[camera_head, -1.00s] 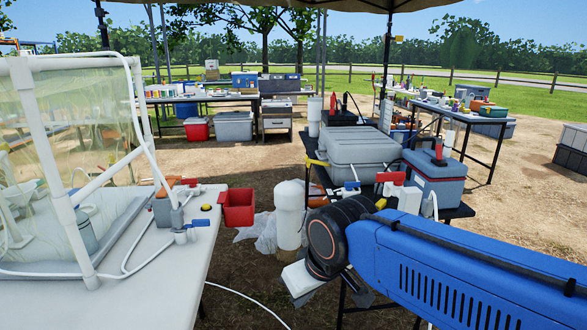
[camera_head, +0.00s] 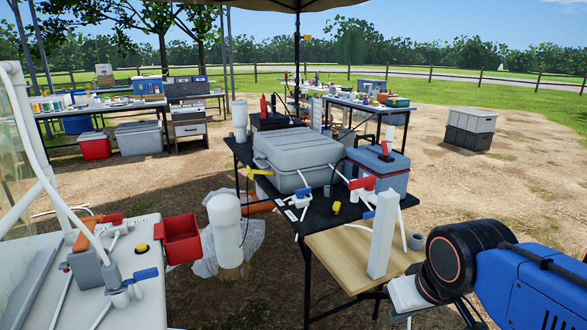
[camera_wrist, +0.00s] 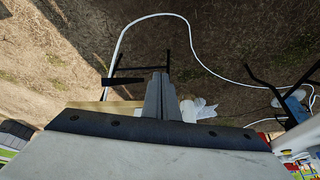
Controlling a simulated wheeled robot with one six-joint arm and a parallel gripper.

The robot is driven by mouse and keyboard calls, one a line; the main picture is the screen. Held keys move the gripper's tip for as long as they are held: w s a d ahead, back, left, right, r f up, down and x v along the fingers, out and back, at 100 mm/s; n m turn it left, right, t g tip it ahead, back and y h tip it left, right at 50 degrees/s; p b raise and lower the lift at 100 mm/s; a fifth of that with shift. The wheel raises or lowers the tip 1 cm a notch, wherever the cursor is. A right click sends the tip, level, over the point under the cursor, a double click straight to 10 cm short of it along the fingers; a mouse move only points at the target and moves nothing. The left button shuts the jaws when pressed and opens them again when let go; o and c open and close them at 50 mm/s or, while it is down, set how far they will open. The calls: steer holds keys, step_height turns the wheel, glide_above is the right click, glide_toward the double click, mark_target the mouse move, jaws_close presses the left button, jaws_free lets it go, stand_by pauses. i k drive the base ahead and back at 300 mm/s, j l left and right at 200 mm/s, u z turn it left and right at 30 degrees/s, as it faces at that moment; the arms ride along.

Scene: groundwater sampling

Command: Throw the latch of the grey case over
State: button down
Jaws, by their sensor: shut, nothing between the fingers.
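The grey case (camera_head: 297,155) sits closed, lid down, on the black table (camera_head: 330,208) in the middle of the head view. A yellow lever (camera_head: 259,171) shows at its left front corner; I cannot tell for sure that it is the latch. My gripper (camera_wrist: 161,80) is shut and empty in the wrist view, pointing over the ground and a table edge. The case does not clearly show in the wrist view.
A blue-grey cooler (camera_head: 377,170) is right of the case. A white cylinder (camera_head: 226,230) stands left. A red bin (camera_head: 181,238) hangs on the white table's edge.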

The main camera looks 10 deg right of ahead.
mark_target(251, 171)
steer(key=k+u, duration=0.15)
steer(key=k, duration=0.45)
steer(key=k+j+u, duration=0.15)
steer(key=k, duration=0.5)
steer(key=i+u, duration=0.15)
steer(key=u, duration=0.25)
steer(key=i+l+u, duration=0.15)
steer(key=u, duration=0.3)
steer(key=i+l+u, duration=0.1)
steer(key=u, duration=0.3)
steer(key=i+l, duration=0.15)
steer(key=l, duration=0.25)
steer(key=i+l, duration=0.15)
steer(key=l, duration=0.25)
steer(key=i+l, duration=0.2)
steer(key=l, duration=0.2)
steer(key=i+l, duration=0.15)
steer(key=l, duration=0.25)
